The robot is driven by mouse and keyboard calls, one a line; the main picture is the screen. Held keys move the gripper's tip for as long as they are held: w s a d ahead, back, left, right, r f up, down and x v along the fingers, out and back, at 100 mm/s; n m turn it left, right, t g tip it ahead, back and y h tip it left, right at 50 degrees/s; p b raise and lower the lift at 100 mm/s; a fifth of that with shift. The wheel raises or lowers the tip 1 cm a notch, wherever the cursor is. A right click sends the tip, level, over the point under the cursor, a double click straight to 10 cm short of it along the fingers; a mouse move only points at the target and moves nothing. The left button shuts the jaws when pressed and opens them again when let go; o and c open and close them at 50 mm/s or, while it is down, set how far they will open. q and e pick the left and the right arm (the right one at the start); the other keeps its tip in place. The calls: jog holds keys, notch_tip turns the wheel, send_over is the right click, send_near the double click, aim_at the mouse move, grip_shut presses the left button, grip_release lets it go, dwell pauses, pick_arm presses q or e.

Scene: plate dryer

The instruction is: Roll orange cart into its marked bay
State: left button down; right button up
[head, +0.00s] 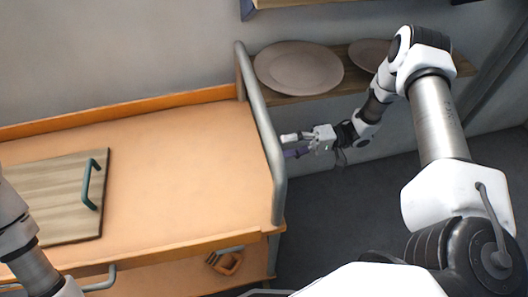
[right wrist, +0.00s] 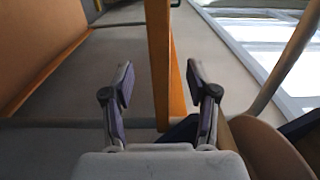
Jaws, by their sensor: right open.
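The orange cart (head: 185,150) stands at the left of the head view, with a grey tubular handle (head: 262,120) along its right end. My right gripper (head: 290,146) is open and empty, just right of the handle, its fingers pointing at it. I cannot tell whether they touch it. In the right wrist view, my right gripper's fingers (right wrist: 160,90) stand apart, with an orange upright strip (right wrist: 159,50) showing between them. My left arm shows at the lower left, but its gripper is out of view. I cannot make out the marked bay.
A wooden board (head: 50,195) with a green handle (head: 92,185) lies on the cart's top. Behind my right arm, a wooden shelf (head: 350,80) holds a large plate (head: 298,68) and another plate (head: 370,53). Dark floor (head: 335,215) is open right of the cart.

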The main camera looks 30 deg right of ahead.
aim_at(259, 153)
jog(key=x, duration=0.8)
jog(key=shift+a+f, duration=0.15)
jog(key=shift+a, duration=0.05)
jog(key=shift+c, duration=0.3)
grip_shut()
